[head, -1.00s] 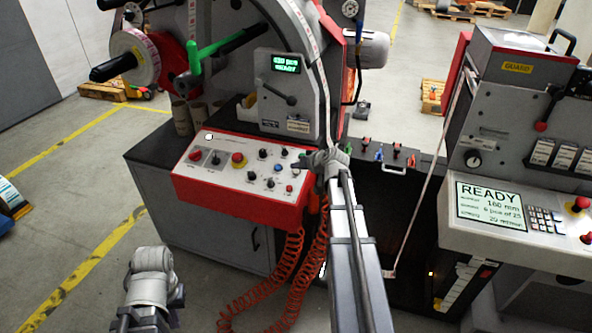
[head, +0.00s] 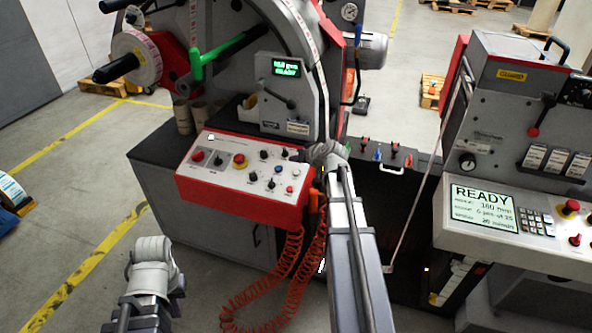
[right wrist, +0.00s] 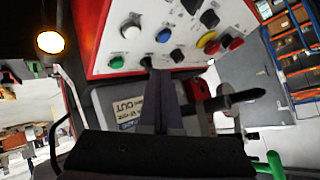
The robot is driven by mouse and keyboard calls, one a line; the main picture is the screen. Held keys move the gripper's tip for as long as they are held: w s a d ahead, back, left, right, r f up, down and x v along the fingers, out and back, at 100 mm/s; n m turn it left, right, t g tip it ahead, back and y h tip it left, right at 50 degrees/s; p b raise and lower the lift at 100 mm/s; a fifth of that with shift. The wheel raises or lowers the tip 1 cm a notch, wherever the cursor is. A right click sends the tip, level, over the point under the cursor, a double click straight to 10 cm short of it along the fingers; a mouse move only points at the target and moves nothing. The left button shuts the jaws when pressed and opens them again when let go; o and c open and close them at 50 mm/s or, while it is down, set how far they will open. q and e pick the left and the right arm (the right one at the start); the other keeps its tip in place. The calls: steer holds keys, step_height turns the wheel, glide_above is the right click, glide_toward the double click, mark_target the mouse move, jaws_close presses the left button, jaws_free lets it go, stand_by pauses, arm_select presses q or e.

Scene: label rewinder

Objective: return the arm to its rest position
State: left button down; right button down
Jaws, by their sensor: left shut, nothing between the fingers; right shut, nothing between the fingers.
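My right arm reaches up from the bottom of the head view, and its gripper (head: 293,154) is at the right end of the red-edged control panel (head: 222,183).
The rewinder carries a label roll (head: 135,60) and a green-handled lever (head: 196,55). Orange coiled hoses (head: 262,290) hang below the panel. At the right, a second machine shows READY on its screen (head: 483,208).

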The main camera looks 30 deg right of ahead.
stand_by(0.3)
steer(key=s+a+f+n+g+y, duration=0.1)
steer(key=s+a+f+n+g, duration=0.15)
steer(key=a, duration=0.55)
steer(key=s+a+f+n+g, duration=0.1)
steer(key=s+a+f+g, duration=0.15)
steer(key=a, duration=0.55)
steer(key=s+a+f+n+g+y, duration=0.1)
steer(key=s+a, duration=0.2)
steer(key=a, duration=0.6)
steer(key=s+a+f+n+g+h, duration=0.1)
steer(key=s+a+n+g+h, duration=0.1)
steer(key=s+a, duration=0.4)
steer(key=s+a+f+n+g+h, duration=0.2)
steer(key=s+a, duration=0.3)
steer(key=s, duration=0.7)
steer(key=shift+a+g, duration=0.4)
steer(key=shift+g, duration=0.2)
steer(key=shift+w, duration=0.1)
